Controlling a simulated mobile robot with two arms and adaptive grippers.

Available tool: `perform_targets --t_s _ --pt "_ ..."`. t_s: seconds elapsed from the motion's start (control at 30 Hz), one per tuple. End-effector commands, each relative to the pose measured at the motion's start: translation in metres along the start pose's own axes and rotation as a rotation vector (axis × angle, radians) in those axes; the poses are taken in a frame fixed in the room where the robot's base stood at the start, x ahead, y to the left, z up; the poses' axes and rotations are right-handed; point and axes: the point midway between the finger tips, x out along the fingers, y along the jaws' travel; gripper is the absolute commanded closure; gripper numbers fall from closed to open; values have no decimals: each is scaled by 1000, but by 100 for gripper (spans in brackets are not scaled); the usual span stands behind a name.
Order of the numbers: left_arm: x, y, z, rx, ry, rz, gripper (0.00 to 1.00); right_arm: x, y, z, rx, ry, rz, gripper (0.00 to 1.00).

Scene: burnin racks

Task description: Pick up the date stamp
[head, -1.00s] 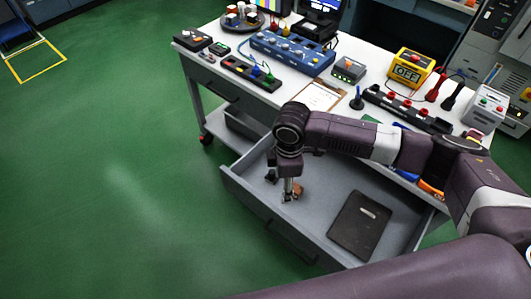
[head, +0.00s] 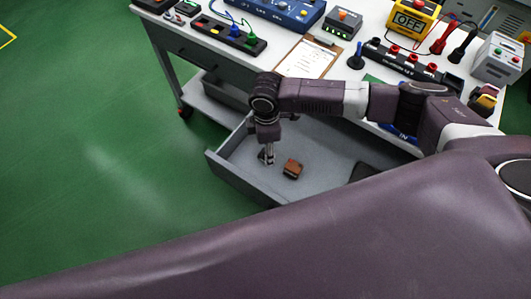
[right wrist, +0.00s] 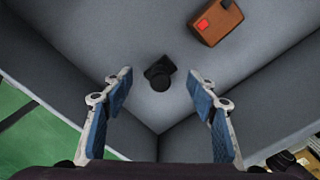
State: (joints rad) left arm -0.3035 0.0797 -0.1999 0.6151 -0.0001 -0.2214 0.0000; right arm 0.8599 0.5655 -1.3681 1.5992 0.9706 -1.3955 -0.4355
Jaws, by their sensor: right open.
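A small black object with a round knob (right wrist: 159,75), which looks like the date stamp, stands on the floor of the open grey drawer (head: 228,168) near a corner. My right gripper (head: 267,156) points down into the drawer. In the right wrist view its open, empty fingers (right wrist: 159,82) lie to either side of the black object in the picture; I cannot tell the height between them. In the head view the black object is mostly hidden by the gripper. My left gripper is not in view.
A brown block with a red patch (right wrist: 216,22) lies in the drawer close by, also in the head view (head: 293,169). A dark flat case (head: 362,173) is mostly hidden by my arm. The drawer walls are close to the gripper. The workbench above holds a clipboard (head: 307,60) and instruments.

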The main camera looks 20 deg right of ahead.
Motion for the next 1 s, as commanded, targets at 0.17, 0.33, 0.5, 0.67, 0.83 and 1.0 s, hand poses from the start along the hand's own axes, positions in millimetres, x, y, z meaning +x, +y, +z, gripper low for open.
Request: perform_targets --t_s 0.17,0.33,0.5,0.67,0.83,1.0 --pt "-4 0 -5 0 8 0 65 25 -3 -2 0 -1 -2 47" --pt "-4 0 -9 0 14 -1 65 31 -2 -1 0 0 0 47" --pt "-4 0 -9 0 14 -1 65 31 -2 -1 0 0 0 50" --pt "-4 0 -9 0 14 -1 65 31 -2 -2 0 0 0 68" --pt "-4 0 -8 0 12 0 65 30 -2 -2 0 0 0 87" --pt "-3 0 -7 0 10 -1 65 30 -2 -2 0 0 0 88"
